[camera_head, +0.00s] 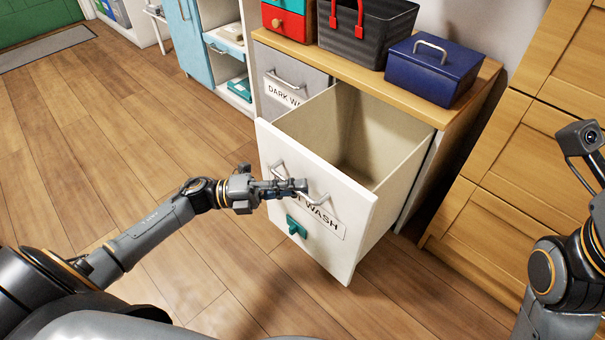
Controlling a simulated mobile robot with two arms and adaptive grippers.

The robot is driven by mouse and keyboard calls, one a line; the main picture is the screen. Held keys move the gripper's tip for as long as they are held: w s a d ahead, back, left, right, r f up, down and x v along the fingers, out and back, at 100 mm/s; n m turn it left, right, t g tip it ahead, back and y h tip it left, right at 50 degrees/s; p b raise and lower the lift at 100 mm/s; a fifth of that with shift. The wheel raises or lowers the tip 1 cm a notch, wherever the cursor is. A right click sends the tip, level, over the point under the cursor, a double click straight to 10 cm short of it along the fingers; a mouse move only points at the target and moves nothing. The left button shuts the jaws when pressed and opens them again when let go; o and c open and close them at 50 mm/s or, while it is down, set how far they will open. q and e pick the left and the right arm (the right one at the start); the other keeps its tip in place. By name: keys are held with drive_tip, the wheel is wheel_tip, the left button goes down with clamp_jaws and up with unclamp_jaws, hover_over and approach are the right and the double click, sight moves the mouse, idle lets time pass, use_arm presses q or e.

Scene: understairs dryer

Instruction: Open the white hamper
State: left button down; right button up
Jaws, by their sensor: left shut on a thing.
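The white hamper (312,238) is a deep drawer-like bin under a wooden counter. It is pulled well out, and its empty-looking inside shows from above. Its front carries a metal bar handle (277,168), a label ending in "WASH" and a teal piece (297,227) low down. My left gripper (296,187) reaches in from the left and is shut on the handle, covering part of it and of the label. My right arm shows at the right edge, but its gripper is out of view.
A grey hamper marked "DARK WA…" (283,90) sits shut to the left. On the counter (375,80) stand a red and green box (289,20), a dark basket (362,35) and a blue box (435,72). Wooden drawers (510,150) flank the right.

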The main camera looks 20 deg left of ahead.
use_arm(q)
drive_tip(key=shift+s+a, duration=0.3)
drive_tip(key=shift+s, duration=0.55)
drive_tip(key=c, duration=1.4)
unclamp_jaws()
drive_tip(key=shift+a, duration=0.1)
drive_tip(key=v, duration=1.2)
